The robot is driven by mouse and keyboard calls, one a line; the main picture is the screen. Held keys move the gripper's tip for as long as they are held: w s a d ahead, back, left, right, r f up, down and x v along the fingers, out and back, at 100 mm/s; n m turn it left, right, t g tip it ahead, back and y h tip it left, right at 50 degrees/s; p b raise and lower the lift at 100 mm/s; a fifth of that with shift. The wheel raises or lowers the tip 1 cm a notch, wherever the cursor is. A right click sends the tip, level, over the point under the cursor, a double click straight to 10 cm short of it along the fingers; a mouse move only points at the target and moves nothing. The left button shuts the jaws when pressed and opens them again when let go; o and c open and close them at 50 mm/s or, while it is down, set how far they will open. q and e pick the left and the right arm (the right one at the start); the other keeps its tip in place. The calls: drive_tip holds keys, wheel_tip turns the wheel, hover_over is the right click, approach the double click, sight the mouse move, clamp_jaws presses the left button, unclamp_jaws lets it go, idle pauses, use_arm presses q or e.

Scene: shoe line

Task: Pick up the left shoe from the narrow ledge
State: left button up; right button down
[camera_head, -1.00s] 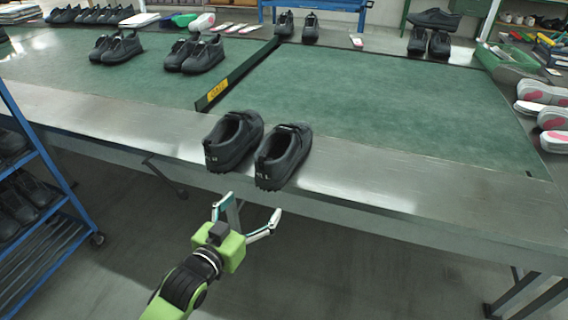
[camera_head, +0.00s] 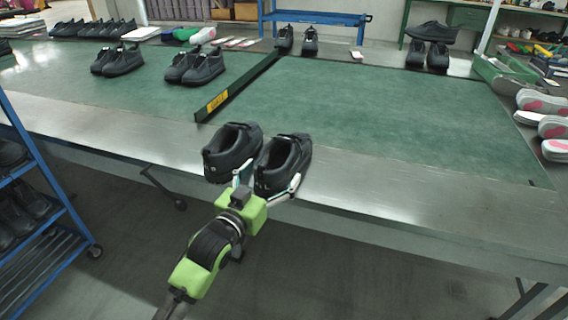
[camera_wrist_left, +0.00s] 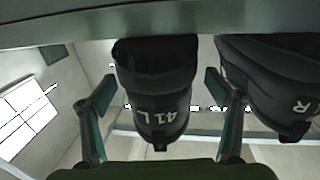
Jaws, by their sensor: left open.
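A pair of black shoes stands on the bare metal ledge (camera_head: 370,190) at the table's front edge. The left shoe (camera_head: 282,158) is the one on the right in the head view; its heel reads "41 L" in the left wrist view (camera_wrist_left: 158,105). The other shoe (camera_head: 229,150) stands close beside it, and its heel marked R shows in the left wrist view (camera_wrist_left: 275,85). My left gripper (camera_head: 267,182) is open at the left shoe's heel, one finger on each side. Contact cannot be told. One finger is near the gap between the shoes. My right gripper is out of view.
A dark divider rail (camera_head: 240,88) with a yellow label crosses the green mat (camera_head: 400,120) behind the pair. More black shoes (camera_head: 195,66) stand farther back. A blue rack (camera_head: 45,185) stands at the left. The ledge right of the pair is clear.

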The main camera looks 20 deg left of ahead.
sight(276, 174)
use_arm(q)
drive_tip(key=w, duration=0.3)
drive_tip(key=shift+w+d+f, duration=0.1)
drive_tip(key=shift+w+d, duration=0.05)
drive_tip(key=shift+w, duration=0.2)
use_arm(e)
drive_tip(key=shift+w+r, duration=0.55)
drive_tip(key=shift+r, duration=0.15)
use_arm(q)
drive_tip(key=c, duration=1.6)
drive_tip(key=shift+o, duration=0.2)
drive_tip(key=shift+r, duration=0.2)
